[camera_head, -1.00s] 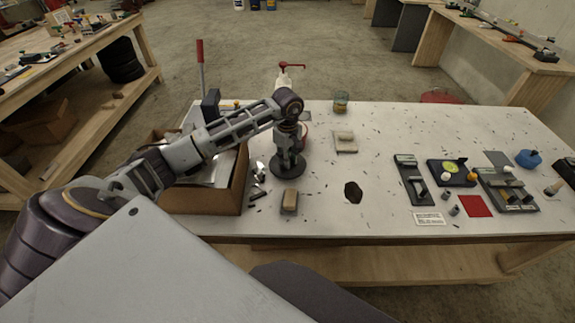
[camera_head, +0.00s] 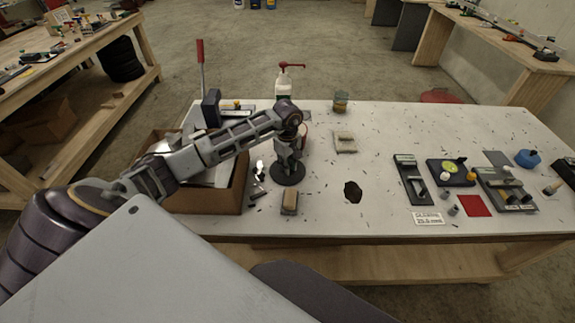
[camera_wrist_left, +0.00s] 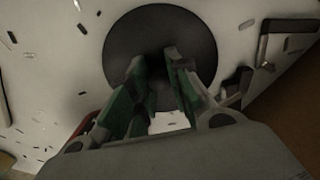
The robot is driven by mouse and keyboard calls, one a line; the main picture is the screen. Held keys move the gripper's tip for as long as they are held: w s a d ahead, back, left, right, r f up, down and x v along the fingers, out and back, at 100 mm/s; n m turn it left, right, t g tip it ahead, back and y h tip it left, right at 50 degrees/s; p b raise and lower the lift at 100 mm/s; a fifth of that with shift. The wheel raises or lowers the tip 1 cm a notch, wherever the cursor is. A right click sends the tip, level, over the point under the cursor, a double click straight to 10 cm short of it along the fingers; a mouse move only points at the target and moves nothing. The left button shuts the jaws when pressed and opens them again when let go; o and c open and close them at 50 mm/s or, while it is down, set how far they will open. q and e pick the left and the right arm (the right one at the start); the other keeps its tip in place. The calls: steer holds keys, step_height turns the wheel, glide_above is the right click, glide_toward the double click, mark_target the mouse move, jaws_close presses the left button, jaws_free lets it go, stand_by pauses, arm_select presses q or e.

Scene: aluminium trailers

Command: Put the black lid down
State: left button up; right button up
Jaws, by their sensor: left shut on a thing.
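The black lid (camera_head: 287,174) is a flat round disc beneath my left gripper (camera_head: 289,160) in the head view. My left gripper points straight down and is shut on the middle of the lid. In the left wrist view the lid (camera_wrist_left: 125,42) lies behind the green-padded fingers of the gripper (camera_wrist_left: 158,62). The part they grip is mostly hidden by the fingers. The lid looks level and at or very close to the white tabletop; I cannot tell whether it touches. My right gripper is not in view.
A cardboard box (camera_head: 236,190) stands just left of the lid, with dark scraps beside it. A brush or block (camera_head: 289,201) lies in front. The worktable (camera_head: 325,180) has a dark hole or stain.

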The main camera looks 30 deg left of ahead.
arm_select(q)
steer(key=shift+f, duration=0.15)
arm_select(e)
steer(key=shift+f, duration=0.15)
arm_select(q)
steer(key=o, duration=0.8)
steer(key=shift+o, duration=0.4)
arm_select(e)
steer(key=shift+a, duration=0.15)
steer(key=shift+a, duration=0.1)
arm_select(q)
steer(key=shift+r, duration=0.3)
step_height(320, 180, up, 12)
steer(key=b, duration=0.1)
steer(key=shift+b, duration=0.35)
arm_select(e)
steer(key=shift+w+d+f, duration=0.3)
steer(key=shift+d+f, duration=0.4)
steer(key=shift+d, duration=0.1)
